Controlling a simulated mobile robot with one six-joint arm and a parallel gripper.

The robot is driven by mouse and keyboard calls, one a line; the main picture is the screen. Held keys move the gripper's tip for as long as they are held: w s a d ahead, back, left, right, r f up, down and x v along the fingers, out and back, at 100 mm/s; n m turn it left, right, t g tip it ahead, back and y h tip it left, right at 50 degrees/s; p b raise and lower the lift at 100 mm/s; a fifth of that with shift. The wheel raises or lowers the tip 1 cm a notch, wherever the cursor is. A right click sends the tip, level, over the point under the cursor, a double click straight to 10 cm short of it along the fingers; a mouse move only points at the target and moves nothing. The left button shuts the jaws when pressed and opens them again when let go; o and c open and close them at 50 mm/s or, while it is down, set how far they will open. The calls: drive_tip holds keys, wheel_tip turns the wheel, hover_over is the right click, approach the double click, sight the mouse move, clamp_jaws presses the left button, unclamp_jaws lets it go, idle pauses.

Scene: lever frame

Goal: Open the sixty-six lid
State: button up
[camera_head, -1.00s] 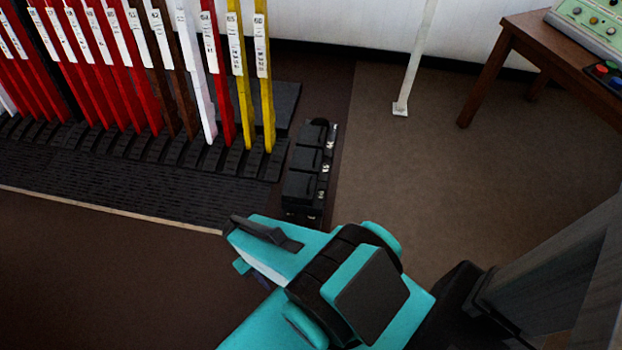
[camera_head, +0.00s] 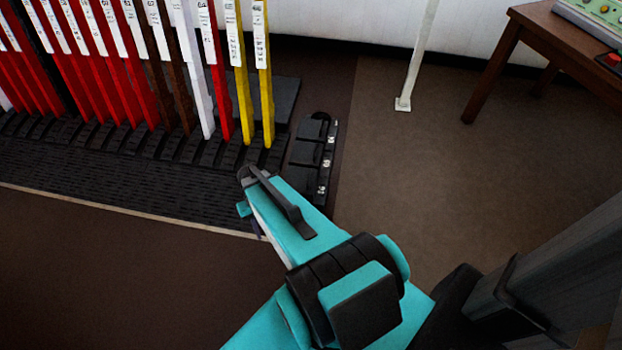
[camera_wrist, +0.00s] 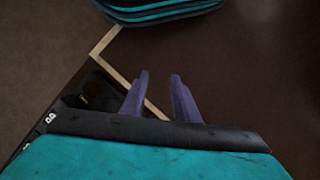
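A low black box (camera_head: 311,154) with a row of black lids stands on the floor at the right end of the lever frame. Small white labels (camera_head: 326,163) run along its right side, too small to read surely, so I cannot tell which lid is sixty-six. The lids in view look shut. My arm covers the box's near end. My gripper (camera_wrist: 159,75) shows two purple fingers apart with nothing between them. Part of the black box (camera_wrist: 72,117) shows left of the fingers in the wrist view.
Tall red, brown, white and yellow levers (camera_head: 264,85) stand close left of the box, on a black ribbed base (camera_head: 130,170). A white post (camera_head: 413,70) and a wooden table (camera_head: 497,65) stand at the back right. Brown floor right of the box is clear.

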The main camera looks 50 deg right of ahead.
drive_tip(key=w+d+f+m+t+b, duration=0.1)
drive_tip(key=w+d+f+m+b, duration=0.15)
drive_tip(key=w+d, duration=0.45)
wheel_tip(320, 180, up, 4)
drive_tip(key=m+t+b, duration=0.4)
drive_tip(key=m+b, duration=0.1)
drive_tip(key=b, duration=0.5)
hover_over(310, 176)
drive_tip(key=s+d, duration=0.1)
drive_tip(key=s, duration=0.1)
drive_tip(key=shift+s+d+r+h, duration=0.2)
drive_tip(key=shift+s+d+h, duration=0.1)
drive_tip(key=shift+d, duration=0.25)
drive_tip(key=b+x, duration=0.2)
drive_tip(key=x, duration=1.2)
drive_tip(key=shift+b, duration=0.35)
drive_tip(key=shift+s, duration=0.1)
clamp_jaws()
